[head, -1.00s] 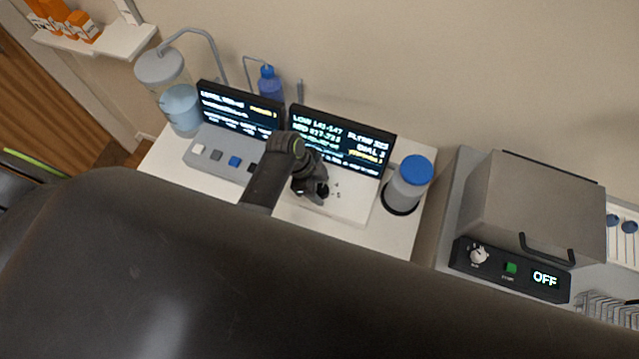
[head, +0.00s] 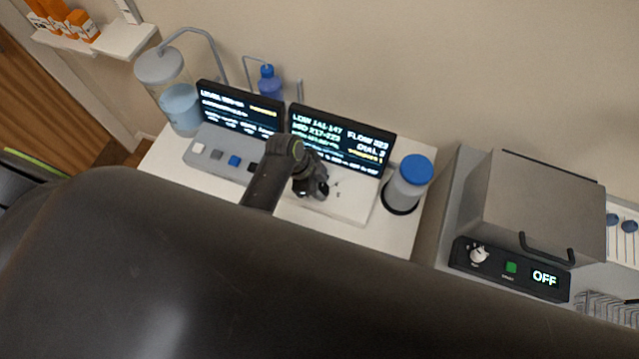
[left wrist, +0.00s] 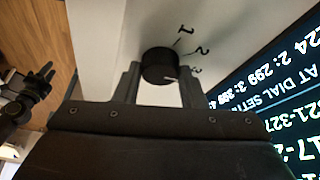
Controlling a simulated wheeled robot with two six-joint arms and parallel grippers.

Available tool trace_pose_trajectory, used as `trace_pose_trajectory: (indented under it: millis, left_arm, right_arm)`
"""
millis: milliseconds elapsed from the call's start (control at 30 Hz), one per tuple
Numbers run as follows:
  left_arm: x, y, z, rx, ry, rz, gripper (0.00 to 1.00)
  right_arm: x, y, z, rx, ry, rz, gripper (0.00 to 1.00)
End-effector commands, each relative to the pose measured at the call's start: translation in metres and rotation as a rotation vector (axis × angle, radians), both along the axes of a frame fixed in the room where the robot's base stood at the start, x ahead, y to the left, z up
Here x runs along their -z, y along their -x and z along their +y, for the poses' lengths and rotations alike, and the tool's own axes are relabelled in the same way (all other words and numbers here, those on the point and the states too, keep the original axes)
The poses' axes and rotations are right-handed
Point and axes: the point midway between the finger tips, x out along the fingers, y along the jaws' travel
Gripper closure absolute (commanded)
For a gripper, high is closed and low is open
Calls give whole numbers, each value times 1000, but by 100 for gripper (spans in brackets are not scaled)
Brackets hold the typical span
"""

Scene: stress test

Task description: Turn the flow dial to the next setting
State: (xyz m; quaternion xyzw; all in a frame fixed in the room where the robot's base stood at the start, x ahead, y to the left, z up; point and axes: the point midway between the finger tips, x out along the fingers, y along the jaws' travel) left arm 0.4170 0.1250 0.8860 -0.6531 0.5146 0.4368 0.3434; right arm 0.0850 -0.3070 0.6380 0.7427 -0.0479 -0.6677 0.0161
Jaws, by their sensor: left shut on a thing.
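The flow dial (left wrist: 160,65) is a black round knob with a white pointer mark on a pale panel, beside printed numbers 1, 2 and 3. The mark lies on its lower right side, nearest the 3. My left gripper (left wrist: 162,82) is shut on the dial, one finger on each side. In the head view my left gripper (head: 312,190) is over the pale panel (head: 352,206), and its wrist hides the dial. The screen (head: 345,138) behind it shows flow and dial lines. A dark claw-like part, seemingly my right gripper (left wrist: 38,88), shows at the left wrist view's left edge.
A button panel (head: 222,152) with its own screen stands left of the gripper. A blue-lidded jar (head: 408,184) stands close on the right. A clear tank (head: 180,105) is at the back left, and a grey oven-like box (head: 535,205) is farther right.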

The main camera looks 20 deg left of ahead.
Motion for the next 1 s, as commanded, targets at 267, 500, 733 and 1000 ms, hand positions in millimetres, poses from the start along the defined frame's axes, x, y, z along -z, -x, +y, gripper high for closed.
trace_pose_trajectory:
  millis: [267,500,733,1000]
  left_arm:
    - [0,2,-1,-207,0,-2,86]
    - [-1,2,-1,-391,0,-1,86]
    - [0,3,-2,-521,0,-1,86]
    - [0,3,-2,-593,-1,-2,86]
  right_arm:
    - [0,0,0,0,0,0,64]
    - [0,0,0,0,0,0,64]
    - [0,0,0,0,0,0,64]
    - [0,0,0,0,0,0,64]
